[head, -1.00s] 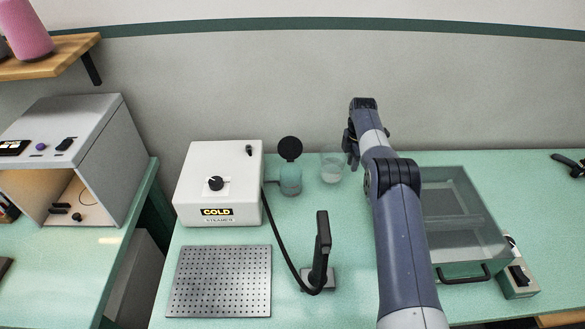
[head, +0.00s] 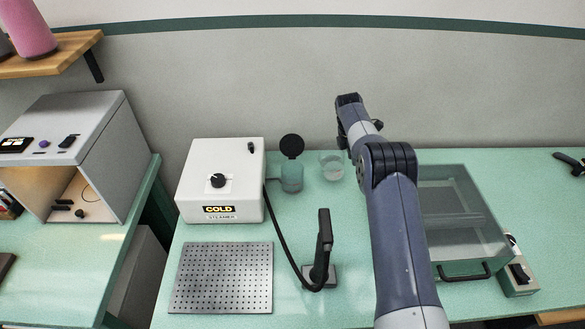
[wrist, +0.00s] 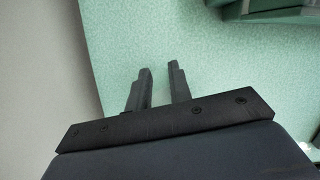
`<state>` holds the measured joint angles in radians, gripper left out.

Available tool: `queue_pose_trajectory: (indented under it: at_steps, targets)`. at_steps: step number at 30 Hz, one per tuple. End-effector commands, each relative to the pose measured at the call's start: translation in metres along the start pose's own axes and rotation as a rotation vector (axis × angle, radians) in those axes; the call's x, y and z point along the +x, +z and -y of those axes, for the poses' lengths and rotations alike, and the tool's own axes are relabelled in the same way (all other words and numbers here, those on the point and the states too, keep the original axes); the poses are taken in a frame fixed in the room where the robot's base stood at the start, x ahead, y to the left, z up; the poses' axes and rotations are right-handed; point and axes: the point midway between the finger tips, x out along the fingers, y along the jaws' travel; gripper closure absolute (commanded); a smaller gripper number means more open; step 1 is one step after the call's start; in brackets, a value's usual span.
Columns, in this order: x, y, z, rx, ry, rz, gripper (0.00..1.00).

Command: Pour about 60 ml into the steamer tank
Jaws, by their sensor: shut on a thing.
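The steamer (head: 222,180) is a white box at the left of the bench, its display reading COLD. Its teal tank (head: 291,179) stands at its right side with a round black lid (head: 291,146) tipped up open. A clear beaker (head: 332,167) with a little pale liquid low in it is just right of the tank, apart from it and looking upright. My gripper (head: 342,143) is at the beaker's right side, shut on it; the arm hides much of the contact. The wrist view shows both fingers (wrist: 159,72) with a narrow gap; the beaker cannot be made out there.
A hose runs from the steamer to a black handpiece (head: 322,250) on a stand. A perforated metal plate (head: 221,278) lies in front of the steamer. A clear-lidded box (head: 465,225) is right of my arm. Bare bench lies between plate and handpiece.

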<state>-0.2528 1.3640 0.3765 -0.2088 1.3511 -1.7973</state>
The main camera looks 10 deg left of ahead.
Motion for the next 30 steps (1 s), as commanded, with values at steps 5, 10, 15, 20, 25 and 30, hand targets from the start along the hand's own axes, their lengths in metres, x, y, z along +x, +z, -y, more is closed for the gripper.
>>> queue_pose_trajectory:
  at_steps: [5, 10, 15, 20, 25, 30]
  targets:
    - [-0.014, -0.009, -0.001, -0.004, 0.003, 0.117, 1.0]
    - [-0.027, -0.017, -0.001, -0.004, 0.003, 0.227, 1.0]
    - [-0.053, -0.024, -0.002, -0.002, 0.007, 0.337, 1.0]
    - [-0.086, -0.029, -0.001, -0.002, 0.003, 0.437, 1.0]
    - [-0.095, -0.031, -0.001, -0.001, -0.001, 0.51, 1.0]
    - [-0.102, -0.034, -0.001, -0.001, 0.001, 0.558, 1.0]
